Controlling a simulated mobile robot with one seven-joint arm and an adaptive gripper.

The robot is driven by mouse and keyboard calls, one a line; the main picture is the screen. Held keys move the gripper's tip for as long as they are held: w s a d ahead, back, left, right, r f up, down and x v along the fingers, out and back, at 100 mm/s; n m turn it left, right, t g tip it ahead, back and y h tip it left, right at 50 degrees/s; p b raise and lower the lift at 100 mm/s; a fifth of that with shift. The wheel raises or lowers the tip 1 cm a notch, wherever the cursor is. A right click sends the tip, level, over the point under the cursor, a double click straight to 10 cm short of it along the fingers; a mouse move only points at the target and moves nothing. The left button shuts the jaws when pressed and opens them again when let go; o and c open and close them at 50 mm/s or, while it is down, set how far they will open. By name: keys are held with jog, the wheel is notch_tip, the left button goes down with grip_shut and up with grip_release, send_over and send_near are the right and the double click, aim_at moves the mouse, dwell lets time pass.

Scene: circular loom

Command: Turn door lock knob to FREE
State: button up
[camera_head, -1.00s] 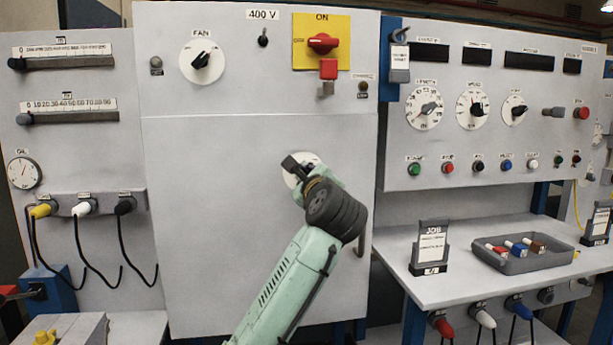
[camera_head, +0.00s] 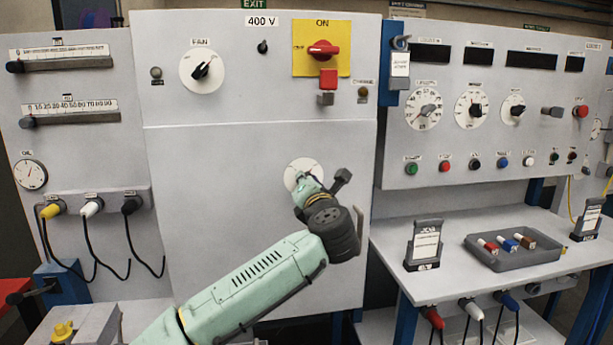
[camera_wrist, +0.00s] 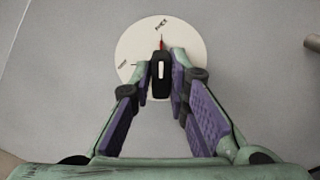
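The door lock knob (camera_wrist: 161,76) is black with a white line. It sits on a round cream dial plate (camera_wrist: 133,48), with a thin red mark just above its top end in the wrist view. Small labels are at the plate's top and left, too small to read surely. My gripper (camera_wrist: 161,70) has its purple-padded fingers on both sides of the knob, close against it, and looks shut on it. In the head view the plate (camera_head: 296,168) shows on the grey cabinet door, while my gripper and wrist hide the knob.
A door handle (camera_head: 359,232) stands out just right of my wrist. The fan knob (camera_head: 203,70) and red switch (camera_head: 323,50) are above. A desk (camera_head: 395,255) with a tray (camera_head: 500,262) is at the right.

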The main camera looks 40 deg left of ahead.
jog(key=o, duration=0.3)
jog(key=shift+w+f, duration=0.1)
jog(key=v, duration=0.7)
jog(key=shift+b, duration=0.3)
